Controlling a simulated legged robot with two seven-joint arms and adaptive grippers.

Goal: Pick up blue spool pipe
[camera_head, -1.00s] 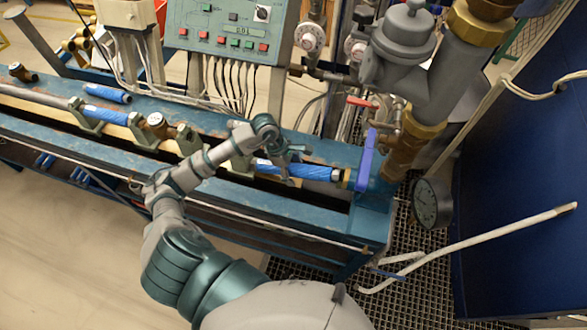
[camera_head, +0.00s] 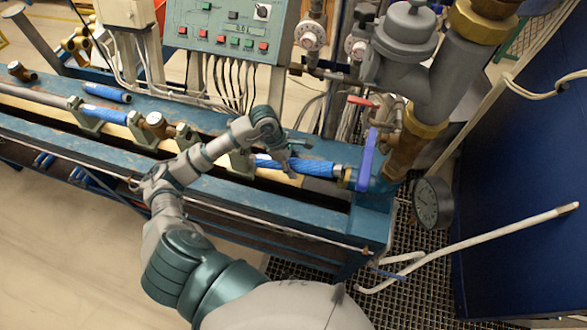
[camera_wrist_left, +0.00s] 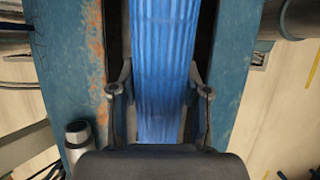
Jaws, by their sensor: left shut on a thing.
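The blue spool pipe (camera_head: 312,167) is near the right end of the blue bench, beside the blue-handled valve. My left gripper (camera_head: 288,158) is at the pipe's left part and shut on it. In the left wrist view the ribbed blue pipe (camera_wrist_left: 165,60) runs up between the two fingers (camera_wrist_left: 160,105), one on each side. The pipe looks slightly raised above the bench line, with a dark grey pipe section showing below it. The fingertips are partly hidden in the head view. My right gripper is not in view.
A blue valve handle (camera_head: 366,157) stands close to the pipe's right end. A large grey pipe with brass fittings (camera_head: 425,75) and a gauge (camera_head: 432,203) are further right. Another blue pipe (camera_head: 107,92) lies on the bench (camera_head: 60,132) at left. A control panel (camera_head: 232,28) stands behind.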

